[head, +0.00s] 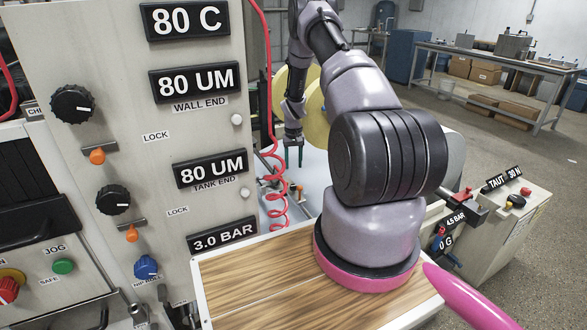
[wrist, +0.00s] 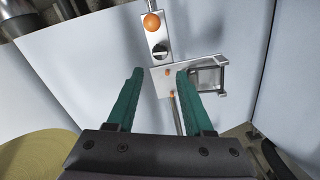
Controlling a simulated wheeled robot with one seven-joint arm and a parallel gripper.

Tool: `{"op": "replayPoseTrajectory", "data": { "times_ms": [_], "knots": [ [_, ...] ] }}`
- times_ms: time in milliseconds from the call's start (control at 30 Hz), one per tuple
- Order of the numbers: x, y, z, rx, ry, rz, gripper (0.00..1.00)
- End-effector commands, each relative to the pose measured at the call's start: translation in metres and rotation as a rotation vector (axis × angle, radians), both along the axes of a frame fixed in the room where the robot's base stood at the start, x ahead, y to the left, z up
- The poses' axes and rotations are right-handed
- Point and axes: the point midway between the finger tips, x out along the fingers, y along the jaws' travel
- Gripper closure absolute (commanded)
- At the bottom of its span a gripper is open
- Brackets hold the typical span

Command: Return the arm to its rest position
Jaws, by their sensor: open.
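My arm rises from a pink-ringed base on a wooden top (head: 255,285) and reaches back, bending down at its far end. My gripper (head: 293,157) hangs beyond the control panel, pointing down, small in the head view. In the wrist view my gripper (wrist: 157,82) shows two green fingers spread apart with nothing between them. Beyond the fingertips is a metal bracket (wrist: 190,75) with a small orange part, and above it a plate with an orange knob (wrist: 152,21). The fingers appear apart from the bracket, though the depth is hard to judge.
A tall control panel (head: 205,130) with knobs and displays stands at left. A coiled red hose (head: 275,170) hangs beside it, near yellow rolls (head: 318,115). A small control box (head: 500,220) is at right. A workbench (head: 490,60) stands behind, with open floor before it.

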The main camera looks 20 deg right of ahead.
Motion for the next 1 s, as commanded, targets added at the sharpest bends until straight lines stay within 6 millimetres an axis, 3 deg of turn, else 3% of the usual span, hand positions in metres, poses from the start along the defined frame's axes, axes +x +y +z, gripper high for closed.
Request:
{"op": "replayPoseTrajectory", "data": {
  "times_ms": [400, 533, 667, 767, 1000],
  "knots": [
    [0.0, 0.0, 0.0, 0.0, -0.001, 0.0, 0.48],
    [0.004, 0.003, 0.02, -0.001, -0.015, -0.003, 0.48],
    [0.01, 0.012, 0.078, -0.003, -0.056, -0.011, 0.48],
    [0.009, 0.025, 0.14, -0.002, -0.098, -0.02, 0.48],
    [-0.022, 0.061, 0.276, 0.012, -0.2, -0.04, 0.48]
  ]
}}
